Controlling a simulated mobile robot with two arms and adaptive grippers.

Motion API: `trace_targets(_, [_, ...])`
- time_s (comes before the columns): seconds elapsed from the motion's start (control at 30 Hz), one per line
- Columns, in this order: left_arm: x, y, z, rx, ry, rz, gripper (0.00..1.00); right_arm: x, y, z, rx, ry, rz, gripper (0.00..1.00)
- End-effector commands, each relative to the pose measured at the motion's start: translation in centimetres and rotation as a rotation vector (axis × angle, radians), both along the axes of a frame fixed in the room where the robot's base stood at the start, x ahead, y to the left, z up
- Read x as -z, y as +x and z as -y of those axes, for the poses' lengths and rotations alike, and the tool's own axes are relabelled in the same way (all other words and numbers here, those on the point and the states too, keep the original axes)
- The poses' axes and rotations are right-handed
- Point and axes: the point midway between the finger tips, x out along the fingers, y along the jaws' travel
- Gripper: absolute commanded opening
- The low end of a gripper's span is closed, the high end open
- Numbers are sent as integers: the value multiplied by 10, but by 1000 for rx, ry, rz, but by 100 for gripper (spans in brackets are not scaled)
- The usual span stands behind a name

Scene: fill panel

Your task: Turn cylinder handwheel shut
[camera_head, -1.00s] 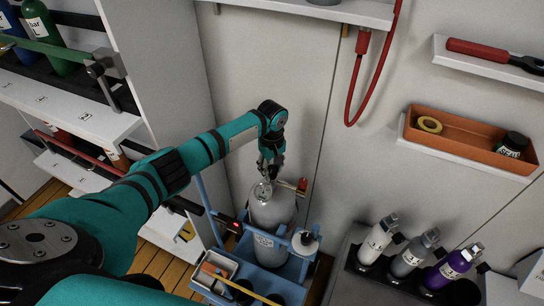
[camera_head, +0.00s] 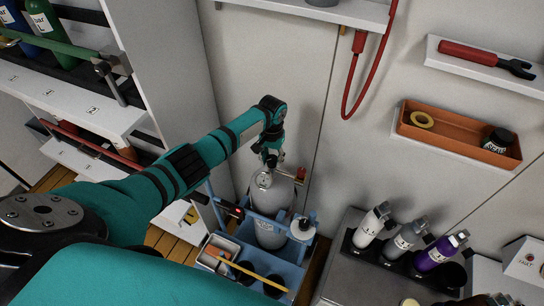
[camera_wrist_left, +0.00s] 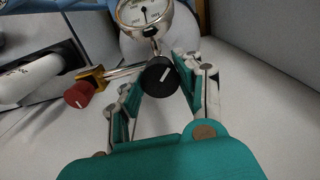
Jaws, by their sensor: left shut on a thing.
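The grey gas cylinder (camera_head: 272,200) stands upright in a blue cart (camera_head: 290,268) by the wall. My left gripper (camera_head: 270,160) reaches down onto its valve from above. In the left wrist view, a black round handwheel (camera_wrist_left: 159,76) with a white line mark sits between the two fingers of my left gripper (camera_wrist_left: 158,82), which is shut on it. A round pressure gauge (camera_wrist_left: 145,14) is just beyond it. A red knob (camera_wrist_left: 78,95) on a brass fitting (camera_wrist_left: 92,77) is to the left, outside the fingers. My right gripper is not in view.
A white rack with bottles (camera_head: 45,25) stands at the left. An orange tray (camera_head: 455,140) and a red tool (camera_head: 480,55) lie on wall shelves. A red hose (camera_head: 360,75) hangs above. Several small bottles (camera_head: 410,238) stand in a holder to the right.

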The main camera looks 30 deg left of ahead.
Motion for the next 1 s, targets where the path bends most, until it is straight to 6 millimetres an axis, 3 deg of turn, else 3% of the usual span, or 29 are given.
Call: trace_targets(1.0, [-1,2,0,965,0,4,3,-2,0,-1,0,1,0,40])
